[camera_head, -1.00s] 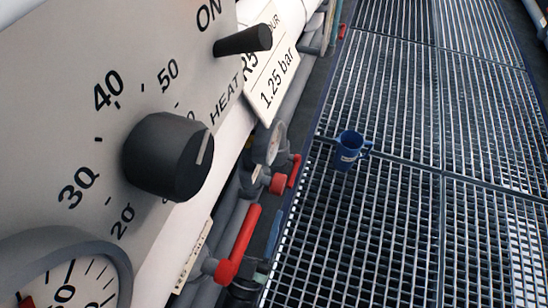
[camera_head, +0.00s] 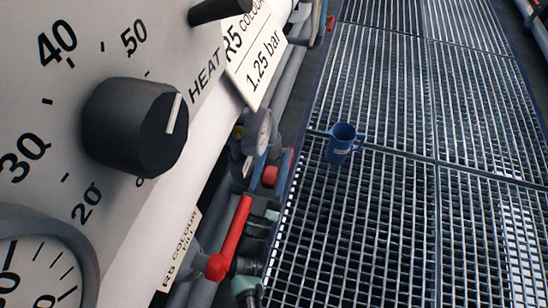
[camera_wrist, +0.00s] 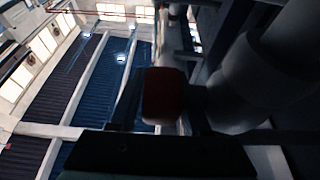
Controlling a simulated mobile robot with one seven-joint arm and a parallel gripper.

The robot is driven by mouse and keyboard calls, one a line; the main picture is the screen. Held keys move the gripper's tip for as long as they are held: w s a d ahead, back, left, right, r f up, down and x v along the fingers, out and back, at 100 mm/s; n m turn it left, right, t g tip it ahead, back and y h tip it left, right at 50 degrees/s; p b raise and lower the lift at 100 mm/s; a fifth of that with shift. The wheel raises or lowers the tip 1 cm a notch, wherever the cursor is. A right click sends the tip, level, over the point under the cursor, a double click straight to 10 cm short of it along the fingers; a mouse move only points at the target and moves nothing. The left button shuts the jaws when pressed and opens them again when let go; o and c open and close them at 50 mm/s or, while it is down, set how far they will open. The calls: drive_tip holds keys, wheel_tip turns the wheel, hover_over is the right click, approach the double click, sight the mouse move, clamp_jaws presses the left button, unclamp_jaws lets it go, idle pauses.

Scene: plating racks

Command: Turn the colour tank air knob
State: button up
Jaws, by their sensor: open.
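A tag reading "R5 COLOUR" and "1.25 bar" (camera_head: 254,58) hangs by the panel in the head view. Below it are a small round gauge (camera_head: 257,132) and a small red knob (camera_head: 270,176) on the pipework; I cannot read a label saying that this is the air knob. In the wrist view a dark red rounded part (camera_wrist: 165,97) stands close ahead, joined to grey pipework at its right. The dark block of my gripper (camera_wrist: 150,152) fills the bottom of the wrist view, apparently open and holding nothing. Its fingertips are hard to make out.
A grey panel with a black HEAT dial (camera_head: 135,125) and a large gauge (camera_head: 40,262) is close at the left. A red lever valve (camera_head: 232,238) sits below, by a fill tag (camera_head: 181,250). A blue jug (camera_head: 343,144) stands on the open grating walkway (camera_head: 400,90).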

clamp_jaws()
drive_tip(key=shift+r+p, duration=0.1)
drive_tip(key=shift+p, duration=0.5)
drive_tip(key=shift+r+g+p, duration=0.1)
drive_tip(key=shift+g+p, duration=0.4)
drive_tip(key=shift+p, duration=0.75)
drive_tip(key=g+p, duration=0.1)
drive_tip(key=p, duration=0.2)
drive_tip(key=g+y+p, duration=0.1)
drive_tip(key=p, duration=0.3)
drive_tip(key=shift+w+f+g, duration=0.2)
drive_tip(key=shift+g, duration=0.1)
wheel_tip(320, 180, down, 2)
drive_tip(key=g+p, duration=0.2)
drive_tip(key=p, duration=0.2)
drive_tip(key=g+y+p, duration=0.1)
drive_tip(key=p, duration=0.3)
drive_tip(key=shift+w+d+f+g, duration=0.1)
drive_tip(key=shift+f+g, duration=0.05)
drive_tip(key=shift+g, duration=0.25)
drive_tip(key=shift+f, duration=0.1)
